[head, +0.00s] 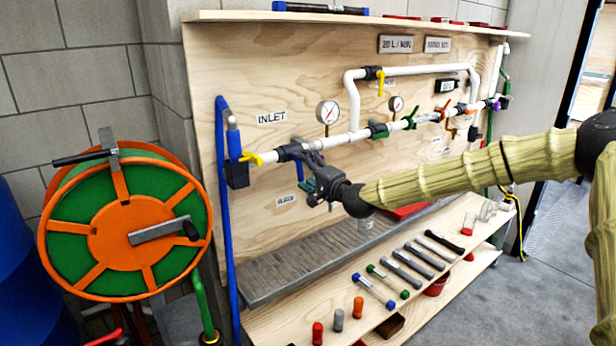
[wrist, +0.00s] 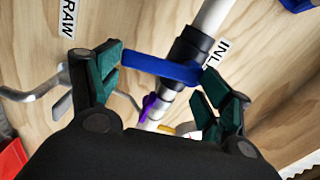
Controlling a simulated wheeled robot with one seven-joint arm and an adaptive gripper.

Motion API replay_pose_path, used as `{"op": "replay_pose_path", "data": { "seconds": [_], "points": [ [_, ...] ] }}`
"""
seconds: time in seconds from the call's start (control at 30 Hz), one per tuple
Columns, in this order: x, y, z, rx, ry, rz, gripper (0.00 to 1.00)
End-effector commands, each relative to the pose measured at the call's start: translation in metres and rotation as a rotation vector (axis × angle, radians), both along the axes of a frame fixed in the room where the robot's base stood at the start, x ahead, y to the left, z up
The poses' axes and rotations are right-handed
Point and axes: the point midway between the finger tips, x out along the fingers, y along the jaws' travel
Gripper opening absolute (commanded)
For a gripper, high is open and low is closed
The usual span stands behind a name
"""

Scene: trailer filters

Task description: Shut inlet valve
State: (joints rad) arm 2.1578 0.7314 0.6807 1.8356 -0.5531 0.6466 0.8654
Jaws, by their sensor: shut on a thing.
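The white inlet pipe runs across the plywood panel, past the INLET label (head: 271,117). A black valve body (head: 291,151) sits on it, with a blue lever (wrist: 165,68) that shows clearly in the wrist view. My gripper (head: 312,185) is at this valve, just below the pipe. In the wrist view my gripper (wrist: 160,76) has its green-padded fingers at either end of the blue lever, shut on it. The lever lies across the pipe in that view. In the head view my gripper partly hides the valve.
A yellow handle (head: 252,158) is on the pipe to the left. A gauge (head: 328,112) stands above the pipe to the right. An orange and green hose reel (head: 125,225) is at left. Several tools lie on the lower shelf (head: 290,318).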

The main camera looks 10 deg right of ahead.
Motion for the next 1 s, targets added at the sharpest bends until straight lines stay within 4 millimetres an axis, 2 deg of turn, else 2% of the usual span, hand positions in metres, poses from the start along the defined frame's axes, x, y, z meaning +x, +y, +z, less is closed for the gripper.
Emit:
{"op": "replay_pose_path", "data": {
  "seconds": [0.3, 0.87, 0.9, 1.0],
  "points": [
    [-0.0011, 0.0019, -0.0021, 0.117, 0.052, -0.004, 0.35],
    [-0.0016, 0.0035, -0.001, 0.142, 0.064, -0.003, 0.35],
    [-0.0017, 0.0036, -0.0011, 0.142, 0.064, -0.003, 0.84],
    [-0.0018, 0.0039, -0.0012, 0.141, 0.064, -0.002, 1.0]
  ]
}}
